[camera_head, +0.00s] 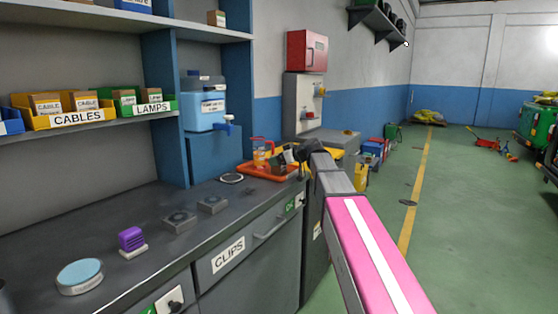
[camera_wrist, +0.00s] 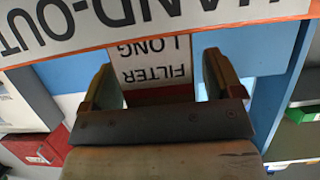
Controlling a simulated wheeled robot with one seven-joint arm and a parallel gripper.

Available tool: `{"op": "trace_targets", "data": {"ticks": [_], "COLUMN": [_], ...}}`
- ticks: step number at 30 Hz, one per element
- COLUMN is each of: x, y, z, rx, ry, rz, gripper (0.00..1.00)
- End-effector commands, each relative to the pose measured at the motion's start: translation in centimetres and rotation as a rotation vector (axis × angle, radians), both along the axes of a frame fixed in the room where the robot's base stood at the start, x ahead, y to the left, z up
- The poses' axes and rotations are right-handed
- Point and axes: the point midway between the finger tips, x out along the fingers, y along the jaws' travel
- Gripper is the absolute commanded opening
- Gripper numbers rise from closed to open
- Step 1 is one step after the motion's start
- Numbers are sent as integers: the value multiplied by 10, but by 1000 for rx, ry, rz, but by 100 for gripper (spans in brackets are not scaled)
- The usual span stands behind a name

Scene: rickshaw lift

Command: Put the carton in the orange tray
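The orange tray (camera_head: 262,173) sits at the far end of the dark counter. My gripper (camera_head: 299,151) is at its right end, partly hidden by my own arm. The wrist view is upside down. In it a carton labelled "FILTER LONG" (camera_wrist: 155,62) shows between and beyond my fingers (camera_wrist: 163,80). The fingers are apart, with a gap to the carton on the right side. The tray's wall, with a white "HAND-OUT" label (camera_wrist: 150,18), hides the carton's base. I cannot tell if the carton rests on the tray's floor.
A blue water container (camera_head: 205,108) is behind, left. Grey blocks (camera_head: 180,220), a purple item (camera_head: 131,238) and a light blue round tin (camera_head: 80,276) lie along the counter. The green floor at right is mostly open.

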Motion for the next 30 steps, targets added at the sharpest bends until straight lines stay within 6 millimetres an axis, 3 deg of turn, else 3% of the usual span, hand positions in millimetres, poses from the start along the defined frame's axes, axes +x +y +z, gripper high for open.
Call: {"op": "trace_targets", "data": {"ticks": [11,30], "x": [-3,-57], "y": [-3,-85], "z": [4,45], "rx": [-1,0], "ry": [-1,0], "rz": [-1,-1], "gripper": [85,85]}}
